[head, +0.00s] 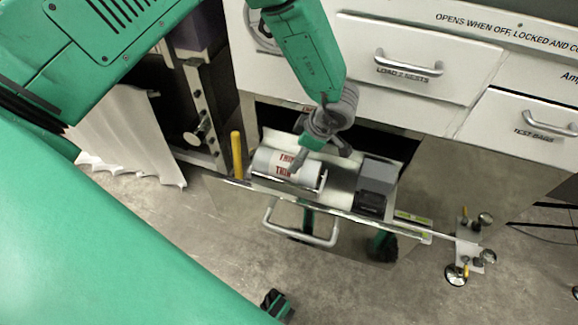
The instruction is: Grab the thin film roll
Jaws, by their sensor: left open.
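The thin film roll (272,168) is a pale cylinder with red lettering that reads in part "THIN". It lies on its side in an open drawer or tray (385,226) at the picture's middle. My left gripper (320,160) reaches down from the top over the roll's right part. Its fingers are spread: one lies in front of the lettered surface, the other is to the right. I cannot tell whether the fingers touch the roll. The gripper hides part of the roll's upper right. My right gripper is not in view.
Another pale cylinder (342,186) and a grey and black block (376,182) sit right of the roll. A yellow post (237,155) stands at its left. White cabinet drawers with handles (408,66) are behind. A bar handle (300,238) projects in front.

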